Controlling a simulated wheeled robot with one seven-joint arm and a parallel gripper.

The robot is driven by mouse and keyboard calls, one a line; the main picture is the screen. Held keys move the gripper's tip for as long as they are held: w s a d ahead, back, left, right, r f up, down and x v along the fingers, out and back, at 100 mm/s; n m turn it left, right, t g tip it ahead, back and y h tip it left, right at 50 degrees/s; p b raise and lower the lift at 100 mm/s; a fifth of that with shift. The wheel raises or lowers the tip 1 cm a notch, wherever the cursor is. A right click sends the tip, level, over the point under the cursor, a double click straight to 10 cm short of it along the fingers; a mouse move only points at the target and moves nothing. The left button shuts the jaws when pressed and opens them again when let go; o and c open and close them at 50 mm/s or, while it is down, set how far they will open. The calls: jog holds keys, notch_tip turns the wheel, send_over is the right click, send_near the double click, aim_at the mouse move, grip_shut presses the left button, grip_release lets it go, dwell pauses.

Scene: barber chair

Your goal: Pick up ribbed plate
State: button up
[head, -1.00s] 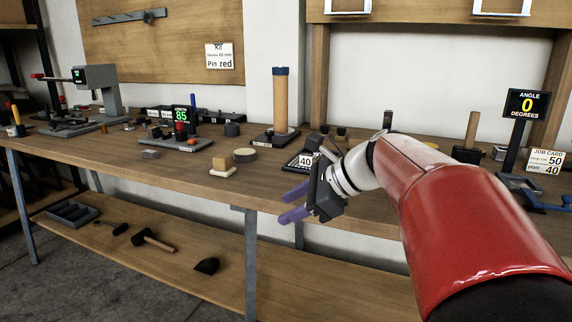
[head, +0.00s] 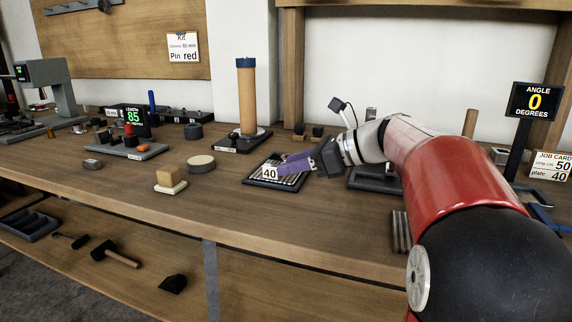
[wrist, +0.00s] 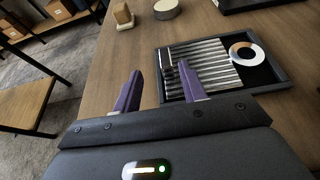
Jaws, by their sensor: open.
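The ribbed plate (head: 290,182), with light metallic ribs, lies in a dark tray (head: 262,183) on the bench, behind a small "40" label (head: 270,173). In the wrist view the ribbed plate (wrist: 205,62) fills most of the tray (wrist: 272,88), with a pale ring (wrist: 246,54) beside it. My gripper (head: 288,164) is open and empty, with purple fingers. It is low over the tray in the head view, hiding part of it. In the wrist view one finger of my gripper (wrist: 158,75) overlaps the ribs, and the other appears left of the tray. Contact cannot be told.
A wooden block on a pale base (head: 170,180) and a round disc (head: 201,163) stand left of the tray. A tall tan cylinder (head: 247,95) stands behind. Another grey ribbed piece (head: 401,231) lies near the front edge by my arm. Bench front centre is clear.

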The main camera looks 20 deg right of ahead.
aim_at(273, 166)
jog(key=shift+w, duration=0.2)
jog(key=x, duration=0.7)
jog(key=shift+w+a+f, duration=0.1)
jog(key=shift+w+a, duration=0.05)
jog(key=shift+w, duration=0.25)
grip_shut()
